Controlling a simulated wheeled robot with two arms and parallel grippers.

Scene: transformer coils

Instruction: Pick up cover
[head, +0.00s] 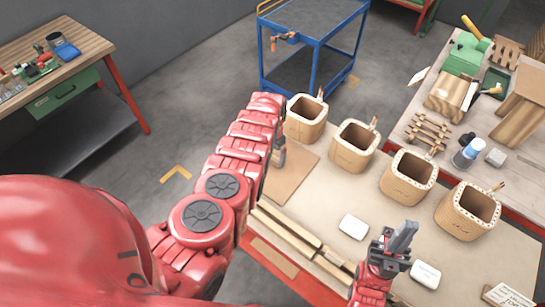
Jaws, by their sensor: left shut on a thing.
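A flat brown board (292,178), which looks like the cover, lies at the left end of the long table, beside my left forearm. My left gripper (279,153) is at the board's upper left edge, partly hidden by my arm. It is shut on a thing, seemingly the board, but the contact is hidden. My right gripper (404,238) is low over the table's front right, pointing up and right, apart from the board. Its fingers look close together, and I cannot tell whether they are shut.
Several open wooden coil boxes (354,146) stand in a row along the table (330,190). White blocks (353,227) lie near my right gripper. Wooden strips (287,228) lie along the front edge. A blue cart (312,20) and a cluttered right bench (425,108) stand beyond.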

